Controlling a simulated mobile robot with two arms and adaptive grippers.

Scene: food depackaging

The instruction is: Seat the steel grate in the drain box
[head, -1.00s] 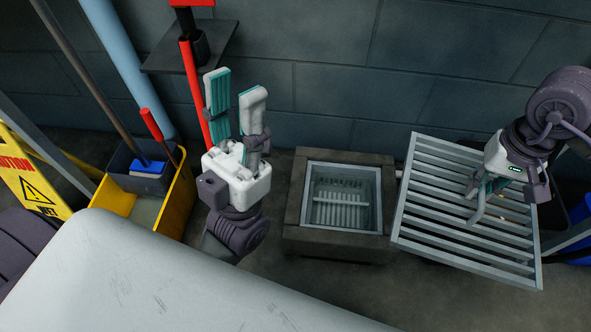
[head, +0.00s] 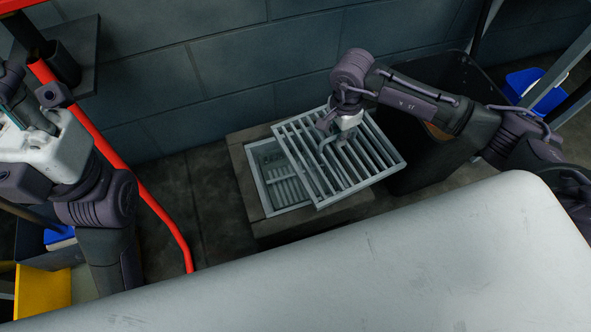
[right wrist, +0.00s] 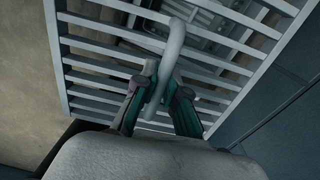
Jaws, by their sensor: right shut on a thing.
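The steel grate (head: 372,168) hangs over the right part of the drain box (head: 238,160), turned at an angle to it. The box's left part stays uncovered and shows a slotted basket (head: 285,188) inside. My right gripper (head: 329,127) is above the grate. The right wrist view shows its two fingers (right wrist: 160,100) shut on the grate's curved bar handle (right wrist: 172,60). Whether the grate touches the box rim cannot be told. My left gripper (head: 15,110) is at the left edge, partly cut off, its fingertips not clear.
A dark bin (head: 415,150) stands right of the drain box. A red pole (head: 165,220) runs down on the left. A white surface (head: 330,270) fills the front. A grey block wall (head: 230,60) closes the back.

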